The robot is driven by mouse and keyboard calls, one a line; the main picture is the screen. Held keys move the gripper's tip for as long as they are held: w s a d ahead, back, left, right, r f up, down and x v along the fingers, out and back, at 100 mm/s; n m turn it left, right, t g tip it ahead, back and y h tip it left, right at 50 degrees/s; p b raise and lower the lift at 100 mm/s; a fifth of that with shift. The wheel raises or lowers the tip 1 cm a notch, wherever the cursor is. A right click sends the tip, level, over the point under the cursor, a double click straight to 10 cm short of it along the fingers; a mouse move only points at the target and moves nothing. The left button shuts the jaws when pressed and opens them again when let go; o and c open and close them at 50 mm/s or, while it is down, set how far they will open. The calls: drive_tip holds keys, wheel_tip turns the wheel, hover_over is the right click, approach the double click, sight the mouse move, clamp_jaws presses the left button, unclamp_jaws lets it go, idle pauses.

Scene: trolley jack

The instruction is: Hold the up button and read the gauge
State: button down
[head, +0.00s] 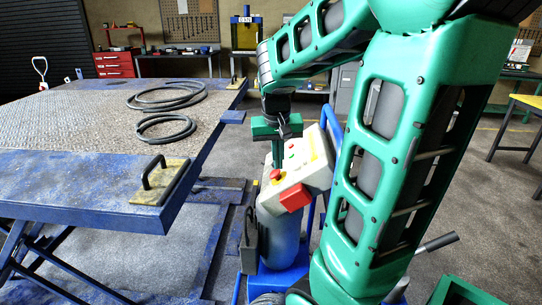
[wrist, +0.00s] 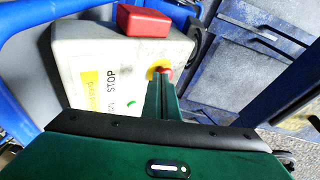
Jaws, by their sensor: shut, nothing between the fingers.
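A pale control box (head: 304,178) stands on a blue trolley in the middle of the head view, with a yellow label and small red and green buttons on its sloped face. In the wrist view the box (wrist: 75,55) shows the word STOP, a green button (wrist: 131,104) and a red button on a yellow collar (wrist: 154,72). My gripper (head: 277,164) is shut and empty, pointing down at the red button; in the wrist view its fingertips (wrist: 160,82) partly cover that button. I cannot tell whether they touch. No button marked up is readable, and no gauge is clearly identifiable.
A red block (head: 295,197) sticks out of the box's near side. A blue lift table (head: 80,175) with coiled hoses (head: 166,97) fills the left. A blue and yellow frame with a small display (head: 246,20) stands far back.

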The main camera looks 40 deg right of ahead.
drive_tip(key=w+d+r+t+h, duration=0.1)
drive_tip(key=w+d, duration=0.2)
drive_tip(key=w, duration=0.6)
drive_tip(key=w+d+r+t+h, duration=0.1)
drive_tip(key=w+d, duration=0.3)
drive_tip(key=w, duration=0.6)
drive_tip(key=shift+w+r+m+h, duration=0.25)
drive_tip(key=shift+m+h, duration=0.15)
drive_tip(key=shift+h, duration=0.4)
drive_tip(key=shift+d, duration=0.1)
drive_tip(key=shift+s, duration=0.1)
drive_tip(key=shift+s+d+f, duration=0.6)
drive_tip(key=shift+s+f, duration=0.1)
drive_tip(key=shift+f, duration=0.45)
drive_tip(key=shift+s+d+f, duration=0.6)
drive_tip(key=shift+s+f, duration=0.05)
drive_tip(key=shift+f, duration=0.55)
drive_tip(key=shift+s+d+f, duration=0.6)
drive_tip(key=shift+s+f, duration=0.1)
drive_tip(key=shift+f, duration=0.45)
drive_tip(key=shift+s+d+f, duration=0.35)
drive_tip(key=shift+s+f, duration=0.15)
drive_tip(key=shift+f, duration=0.15)
idle(0.5)
drive_tip(key=shift+w+a+r, duration=0.4)
drive_tip(key=shift+w+r, duration=0.05)
drive_tip(key=shift+r, duration=0.3)
